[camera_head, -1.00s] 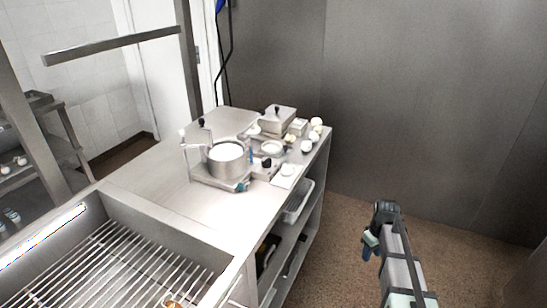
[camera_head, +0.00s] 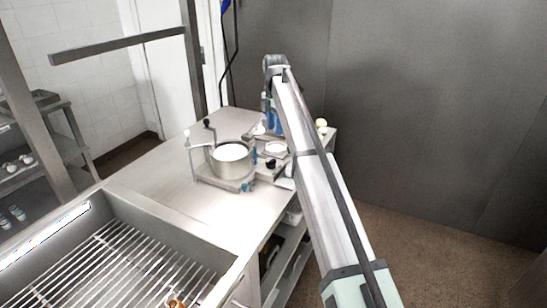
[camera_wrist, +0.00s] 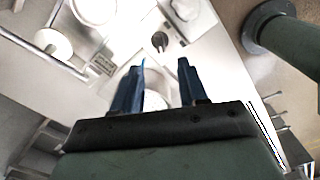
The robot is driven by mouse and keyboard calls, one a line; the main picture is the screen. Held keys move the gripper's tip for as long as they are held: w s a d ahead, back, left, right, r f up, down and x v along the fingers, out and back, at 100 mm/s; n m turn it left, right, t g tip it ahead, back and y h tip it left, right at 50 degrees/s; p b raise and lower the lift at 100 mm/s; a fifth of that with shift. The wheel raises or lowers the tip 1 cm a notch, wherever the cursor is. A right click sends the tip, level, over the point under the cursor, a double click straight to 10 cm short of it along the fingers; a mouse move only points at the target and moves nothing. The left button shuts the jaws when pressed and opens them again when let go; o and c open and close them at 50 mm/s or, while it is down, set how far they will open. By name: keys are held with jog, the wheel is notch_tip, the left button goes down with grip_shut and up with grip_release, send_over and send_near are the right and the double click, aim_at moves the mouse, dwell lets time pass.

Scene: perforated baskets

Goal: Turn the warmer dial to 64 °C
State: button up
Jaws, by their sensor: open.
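A steel pot (camera_head: 231,162) of white content sits on a flat base on the counter, with a small blue part (camera_head: 247,187) at the base's front right corner. Right of it is a low unit with a pale round top (camera_head: 275,148) and a dark knob (camera_head: 270,164). A dark round knob (camera_wrist: 160,41) shows in the wrist view on a pale surface ahead of my fingertips. I cannot tell which is the warmer dial, and no temperature mark is readable. My gripper (camera_wrist: 163,66) is open and empty, its blue fingers apart. In the head view my gripper (camera_head: 271,120) is above the counter's far right part.
The steel counter (camera_head: 155,183) is clear left of the pot. A wire-grid basin (camera_head: 120,265) is in front. A crank-like handle (camera_head: 208,124) rises behind the pot. A pale round item (camera_head: 321,124) shows right of my arm. Shelves lie under the counter.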

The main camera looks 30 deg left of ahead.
aim_at(273, 159)
jog(key=f, duration=1.3)
jog(key=shift+s+a+f, duration=0.1)
jog(key=shift+a, duration=0.1)
jog(key=shift+c, duration=0.4)
grip_shut()
